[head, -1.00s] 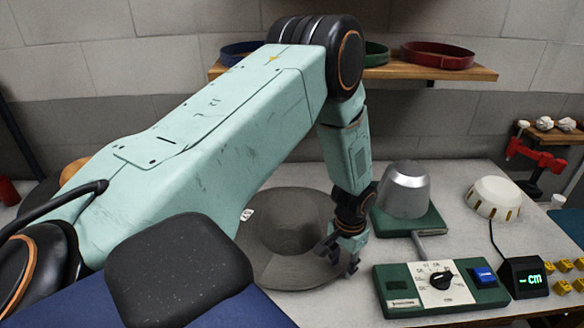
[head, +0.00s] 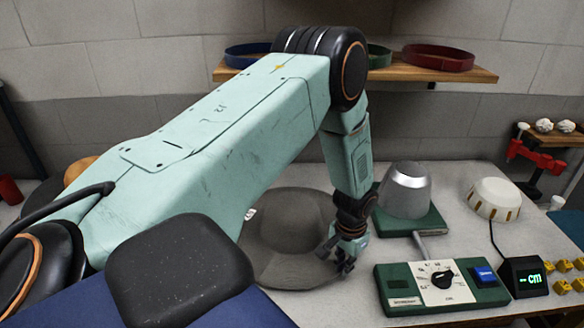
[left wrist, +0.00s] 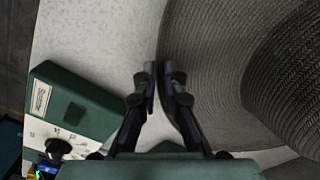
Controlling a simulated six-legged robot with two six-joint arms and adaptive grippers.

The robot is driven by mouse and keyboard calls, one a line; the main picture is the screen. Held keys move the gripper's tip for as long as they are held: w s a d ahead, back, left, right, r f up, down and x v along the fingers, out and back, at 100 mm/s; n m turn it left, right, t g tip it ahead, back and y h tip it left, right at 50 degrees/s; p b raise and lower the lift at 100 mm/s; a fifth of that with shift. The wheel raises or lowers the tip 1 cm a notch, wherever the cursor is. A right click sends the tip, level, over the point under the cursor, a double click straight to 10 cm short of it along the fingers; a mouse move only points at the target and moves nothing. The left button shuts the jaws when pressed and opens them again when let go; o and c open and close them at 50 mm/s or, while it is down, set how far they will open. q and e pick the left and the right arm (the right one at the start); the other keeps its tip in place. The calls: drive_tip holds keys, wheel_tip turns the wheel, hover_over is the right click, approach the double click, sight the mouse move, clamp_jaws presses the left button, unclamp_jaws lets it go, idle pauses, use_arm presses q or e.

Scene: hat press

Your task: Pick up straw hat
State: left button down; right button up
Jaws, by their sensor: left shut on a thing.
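The straw hat (head: 285,228) is grey and woven, and rests brim down on the pale table, partly hidden behind my left arm. Its brim and part of its crown fill the right of the left wrist view (left wrist: 210,75). My left gripper (head: 343,262) is at the hat's right brim edge, pointing down. In the left wrist view its two dark fingers (left wrist: 164,85) are close together at the brim's edge, one on each side. It is shut on the brim. My right gripper is not in view.
A green-based press with a grey metal dome (head: 407,190) stands right of the hat. A green control box (head: 442,288) with a dial and blue button is close to the gripper's right. A white round block (head: 495,198) and a display (head: 524,277) are farther right. A shelf (head: 400,73) holds hat bands.

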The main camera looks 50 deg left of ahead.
use_arm(q)
drive_tip(key=shift+w+f, duration=0.1)
drive_tip(key=shift+w, duration=0.15)
wheel_tip(320, 180, up, 10)
drive_tip(key=shift+s, duration=0.15)
idle(0.3)
drive_tip(key=c, duration=2)
unclamp_jaws()
clamp_jaws()
